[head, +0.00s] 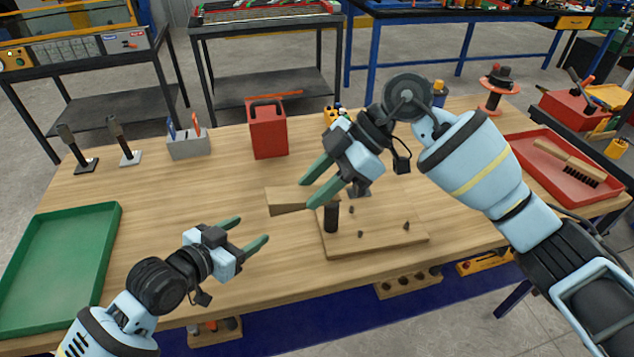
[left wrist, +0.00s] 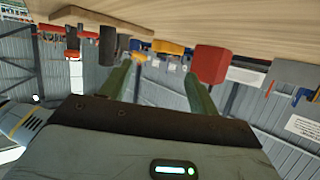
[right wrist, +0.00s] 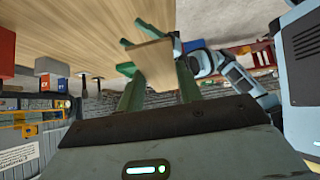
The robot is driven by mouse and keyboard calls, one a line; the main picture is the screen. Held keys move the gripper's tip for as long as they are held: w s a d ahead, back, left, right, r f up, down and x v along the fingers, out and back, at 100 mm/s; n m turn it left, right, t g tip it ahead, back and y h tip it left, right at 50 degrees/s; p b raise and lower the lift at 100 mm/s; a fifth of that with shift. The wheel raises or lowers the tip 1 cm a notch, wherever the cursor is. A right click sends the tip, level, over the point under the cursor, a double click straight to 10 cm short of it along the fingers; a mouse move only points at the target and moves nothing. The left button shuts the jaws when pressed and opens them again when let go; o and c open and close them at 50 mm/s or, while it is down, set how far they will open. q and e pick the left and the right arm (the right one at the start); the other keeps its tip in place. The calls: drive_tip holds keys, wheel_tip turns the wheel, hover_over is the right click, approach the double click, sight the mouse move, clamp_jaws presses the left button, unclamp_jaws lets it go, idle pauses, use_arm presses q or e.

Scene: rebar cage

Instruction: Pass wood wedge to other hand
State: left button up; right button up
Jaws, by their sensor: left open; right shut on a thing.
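The wood wedge (head: 287,200) is a pale tapered block, held above the table near its middle. My right gripper (head: 318,184) is shut on it. In the right wrist view the wedge (right wrist: 155,62) shows between the green fingers. My left gripper (head: 253,230) is open and empty, to the lower left of the wedge and apart from it in the head view. The left wrist view shows its two green fingers (left wrist: 158,85) spread with nothing between them.
A wooden board (head: 385,245) with a dark post (head: 331,217) and small pegs lies right of the wedge. A green tray (head: 55,265) is at left, a red tray (head: 560,180) at right. A red can (head: 267,133) stands behind. The table's left middle is clear.

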use_arm(q)
drive_tip(key=s, duration=0.3)
drive_tip(key=s+a+f+t, duration=0.1)
drive_tip(key=s, duration=0.3)
drive_tip(key=s+a+t, duration=0.1)
drive_tip(key=s, duration=0.2)
drive_tip(key=shift+s+a+f, duration=0.2)
drive_tip(key=shift+s+f, duration=0.1)
drive_tip(key=shift+f, duration=0.1)
drive_tip(key=s+d+f, duration=0.3)
drive_tip(key=s+f, duration=0.2)
drive_tip(key=s, duration=0.3)
drive_tip(key=s+a+f+n+g+y, duration=0.2)
drive_tip(key=s+f, duration=0.3)
drive_tip(key=f, duration=0.3)
drive_tip(key=s+a+f+n+g+y, duration=0.2)
drive_tip(key=s+a+f+n+y, duration=0.1)
drive_tip(key=f, duration=0.6)
drive_tip(key=s+a+y, duration=0.1)
drive_tip(key=s+a, duration=0.1)
drive_tip(key=s, duration=0.1)
drive_tip(key=shift+s+g, duration=0.2)
drive_tip(key=shift+g, duration=0.1)
